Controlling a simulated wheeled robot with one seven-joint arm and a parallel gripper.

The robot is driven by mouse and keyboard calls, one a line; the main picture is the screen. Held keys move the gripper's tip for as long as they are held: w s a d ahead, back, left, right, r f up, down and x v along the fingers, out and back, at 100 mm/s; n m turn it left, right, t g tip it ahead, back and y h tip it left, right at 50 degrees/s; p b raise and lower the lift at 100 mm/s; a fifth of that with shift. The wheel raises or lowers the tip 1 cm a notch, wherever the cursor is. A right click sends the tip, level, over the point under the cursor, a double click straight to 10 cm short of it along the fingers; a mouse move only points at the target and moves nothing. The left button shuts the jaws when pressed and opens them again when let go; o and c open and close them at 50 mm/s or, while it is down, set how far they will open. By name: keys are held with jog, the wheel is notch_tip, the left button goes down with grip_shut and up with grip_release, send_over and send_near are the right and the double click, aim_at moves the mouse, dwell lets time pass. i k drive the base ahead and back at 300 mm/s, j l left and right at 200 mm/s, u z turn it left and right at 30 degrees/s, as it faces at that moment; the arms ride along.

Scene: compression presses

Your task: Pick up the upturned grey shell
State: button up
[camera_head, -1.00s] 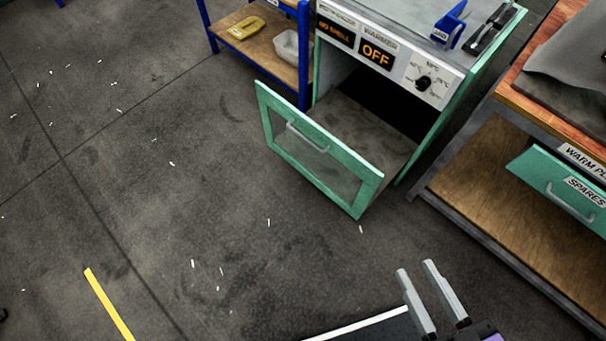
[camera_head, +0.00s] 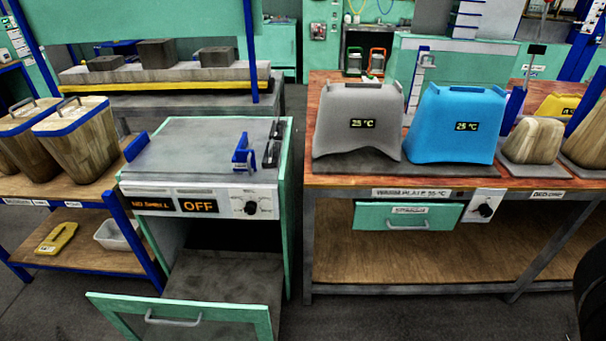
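The grey shell (camera_head: 358,125) stands on a dark plate at the left end of the red-topped bench. It is wider at the bottom, with an arched lower edge and a small display on its front reading 25 °C. A blue shell (camera_head: 457,128) of similar shape, also reading 25 °C, stands close to its right. The underside and inside of the grey shell are hidden. My gripper is not in this view.
The warmer (camera_head: 208,195), left of the bench, reads OFF, and its door (camera_head: 180,312) hangs open toward me. A green drawer (camera_head: 407,216) sits under the bench top. Wooden forms (camera_head: 533,140) stand right of the blue shell. Floor shows before the bench.

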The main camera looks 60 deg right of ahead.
aim_at(351, 116)
jog(key=k+l+z, duration=0.1)
jog(key=z, duration=1.9)
